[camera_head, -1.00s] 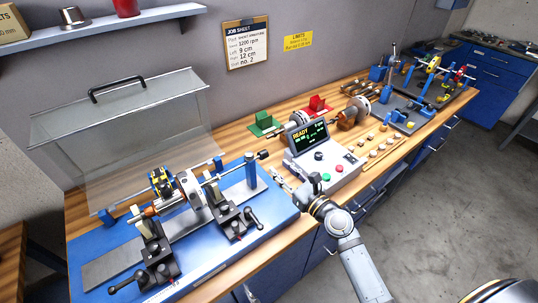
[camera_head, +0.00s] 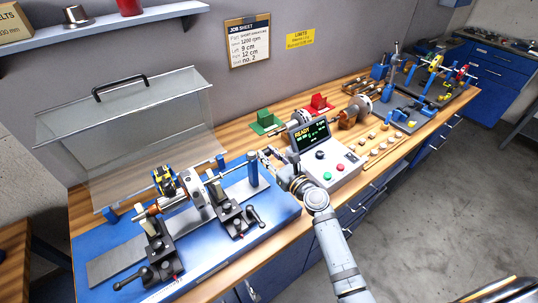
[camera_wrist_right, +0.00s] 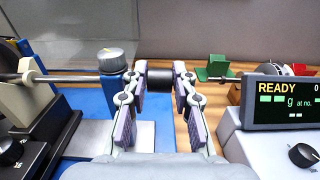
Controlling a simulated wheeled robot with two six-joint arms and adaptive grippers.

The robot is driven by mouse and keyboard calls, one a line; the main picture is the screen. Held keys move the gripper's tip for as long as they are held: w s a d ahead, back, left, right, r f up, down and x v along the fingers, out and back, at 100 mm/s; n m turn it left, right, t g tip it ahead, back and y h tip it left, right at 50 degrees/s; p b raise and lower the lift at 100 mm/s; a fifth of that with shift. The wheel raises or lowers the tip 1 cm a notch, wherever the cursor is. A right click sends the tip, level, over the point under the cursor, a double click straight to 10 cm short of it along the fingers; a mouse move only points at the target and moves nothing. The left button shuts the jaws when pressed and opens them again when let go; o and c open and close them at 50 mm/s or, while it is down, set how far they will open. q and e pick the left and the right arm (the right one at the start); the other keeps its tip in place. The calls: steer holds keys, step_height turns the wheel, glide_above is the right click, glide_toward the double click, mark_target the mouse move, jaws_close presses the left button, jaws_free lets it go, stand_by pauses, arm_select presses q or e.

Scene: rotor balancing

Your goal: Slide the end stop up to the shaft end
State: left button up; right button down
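The end stop is a thin rod with a black end knob (camera_wrist_right: 160,75). It passes through a blue post (camera_head: 252,170) with a silver clamp knob (camera_wrist_right: 112,59) on top, at the right of the blue balancing stand. The rotor (camera_head: 165,183), with yellow and black parts, lies on its supports left of the post. The rod (camera_wrist_right: 80,78) runs from the post towards the cream support; where it faces the shaft end is unclear. My right gripper (camera_head: 268,156) has its fingers on both sides of the black knob, apart; I see no clear grip. My left gripper is out of view.
A control box (camera_head: 330,165) reading READY stands close right of my right gripper. Green (camera_head: 265,122) and red (camera_head: 319,105) holders stand behind. A clear guard (camera_head: 130,135) stands behind the rotor. Clamp levers (camera_head: 250,213) stick out in front.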

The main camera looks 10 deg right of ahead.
steer(key=shift+r+p, duration=0.1)
steer(key=shift+p, duration=0.2)
steer(key=c, duration=1.4)
jaws_free()
steer(key=shift+a, duration=0.1)
steer(key=shift+o, duration=0.2)
steer(key=shift+s, duration=0.1)
steer(key=shift+s, duration=0.1)
steer(key=v, duration=1.1)
steer(key=shift+s+d, duration=0.2)
steer(key=shift+s, duration=0.15)
